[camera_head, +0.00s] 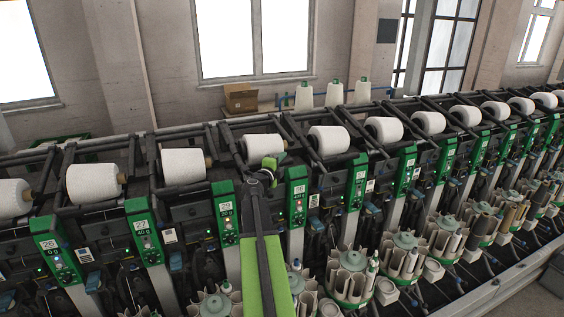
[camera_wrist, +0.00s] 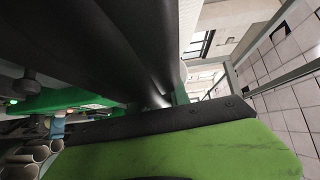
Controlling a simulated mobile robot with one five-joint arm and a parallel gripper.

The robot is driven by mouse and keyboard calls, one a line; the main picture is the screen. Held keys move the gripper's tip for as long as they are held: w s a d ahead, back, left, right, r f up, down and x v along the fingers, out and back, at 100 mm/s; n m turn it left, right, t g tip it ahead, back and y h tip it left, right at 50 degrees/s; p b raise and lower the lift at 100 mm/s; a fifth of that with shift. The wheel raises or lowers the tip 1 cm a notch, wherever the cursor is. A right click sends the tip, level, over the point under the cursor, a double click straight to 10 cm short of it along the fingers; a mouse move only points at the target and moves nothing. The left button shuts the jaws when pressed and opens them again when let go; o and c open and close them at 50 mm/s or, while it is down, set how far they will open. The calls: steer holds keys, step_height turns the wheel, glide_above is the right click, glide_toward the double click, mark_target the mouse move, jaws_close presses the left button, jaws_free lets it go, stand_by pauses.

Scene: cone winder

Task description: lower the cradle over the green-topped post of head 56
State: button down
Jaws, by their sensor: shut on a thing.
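In the head view, my gripper (camera_head: 265,174) is at the middle of the winder, just below a white yarn package (camera_head: 263,146). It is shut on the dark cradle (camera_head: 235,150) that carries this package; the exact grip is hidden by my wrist. The green-topped post (camera_head: 297,190) with a small display and lights stands just right of my gripper; its number is too small to read surely. In the wrist view, dark bars of the cradle (camera_wrist: 105,45) pass close above my green gripper body, and the white package edge (camera_wrist: 188,25) shows at the top.
Neighbouring heads stand close on both sides, with a package at left (camera_head: 183,166) and one at right (camera_head: 328,140). Bobbin magazines (camera_head: 350,278) line the front below. A cardboard box (camera_head: 240,98) and white cones (camera_head: 334,94) stand behind the machine.

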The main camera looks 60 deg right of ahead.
steer(key=f, duration=0.1)
steer(key=f+b, duration=0.1)
steer(key=shift+w+d+f, duration=0.15)
steer(key=shift+w+f, duration=0.15)
steer(key=shift+w, duration=0.05)
steer(key=c, duration=1.2)
jaws_free()
steer(key=shift+c, duration=0.2)
steer(key=s+a, duration=0.2)
steer(key=a, duration=1.5)
steer(key=shift+s+a+r+p, duration=0.15)
steer(key=shift+s+r+p, duration=0.15)
steer(key=shift+s, duration=0.05)
